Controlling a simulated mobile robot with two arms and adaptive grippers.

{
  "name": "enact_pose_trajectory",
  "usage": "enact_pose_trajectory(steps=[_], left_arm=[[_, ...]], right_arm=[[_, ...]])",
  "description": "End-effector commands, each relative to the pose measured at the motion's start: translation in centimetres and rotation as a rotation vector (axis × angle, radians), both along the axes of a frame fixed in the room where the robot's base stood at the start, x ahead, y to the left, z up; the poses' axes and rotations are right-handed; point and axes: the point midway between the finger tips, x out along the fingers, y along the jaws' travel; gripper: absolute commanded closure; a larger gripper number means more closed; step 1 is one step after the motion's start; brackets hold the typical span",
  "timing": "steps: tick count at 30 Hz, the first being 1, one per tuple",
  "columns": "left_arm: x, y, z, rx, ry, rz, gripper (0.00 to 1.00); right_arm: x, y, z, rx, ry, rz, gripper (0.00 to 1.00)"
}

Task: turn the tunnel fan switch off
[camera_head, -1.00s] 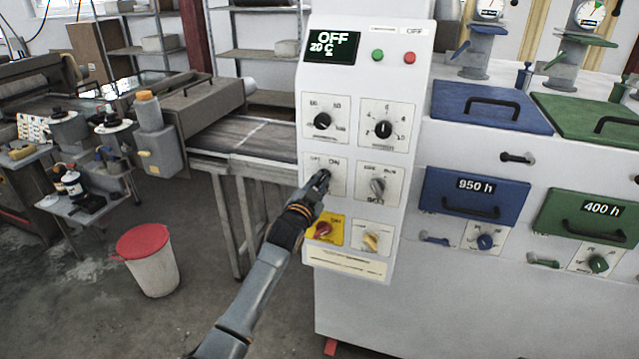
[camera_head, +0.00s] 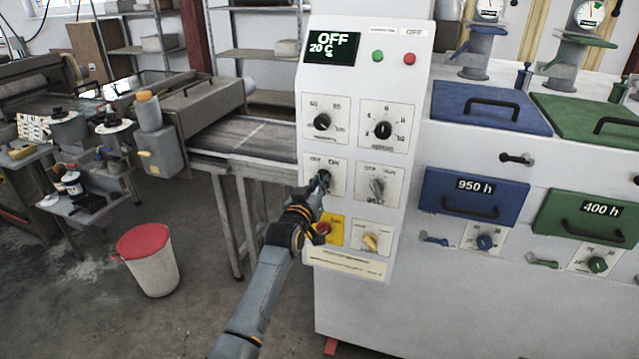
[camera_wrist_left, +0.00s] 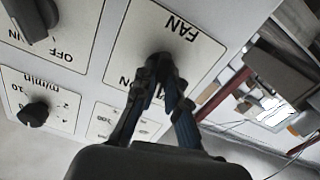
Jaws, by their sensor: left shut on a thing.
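The fan switch (camera_head: 324,175) is a dark knob on a light plate, on the left side of the white control panel (camera_head: 415,110). My left gripper (camera_head: 321,185) is at this knob, shut on it, with its arm coming up from below. The left wrist view shows the plate upside down with the word FAN, and the knob (camera_wrist_left: 158,61) between the fingertips of my left gripper (camera_wrist_left: 162,84). The fingers hide much of the knob, so its pointing direction cannot be told. My right gripper is not in view.
A grey selector (camera_head: 377,187) sits right of the fan switch. A red knob on a yellow plate (camera_head: 335,235) is just below. Two dark dials (camera_head: 322,121) (camera_head: 383,130) are above. The display (camera_head: 333,47) reads OFF and 20 C. A red-lidded bin (camera_head: 148,262) stands on the floor.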

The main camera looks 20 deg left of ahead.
Motion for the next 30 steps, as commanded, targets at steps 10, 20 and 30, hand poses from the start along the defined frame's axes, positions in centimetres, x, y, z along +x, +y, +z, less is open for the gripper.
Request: enact_pose_trajectory(steps=[10, 20, 30], left_arm=[[0.0, -0.06, 0.01, -0.238, 0.009, 0.0, 1.0], [0.0, 0.01, 0.0, -0.332, 0.012, 0.0, 1.0], [0.0, 0.0, -0.01, -0.345, 0.012, 0.0, 1.0]], right_arm=[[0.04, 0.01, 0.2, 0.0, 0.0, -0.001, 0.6], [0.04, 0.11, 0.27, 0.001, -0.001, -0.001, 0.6], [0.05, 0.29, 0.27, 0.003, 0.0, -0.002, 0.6]])
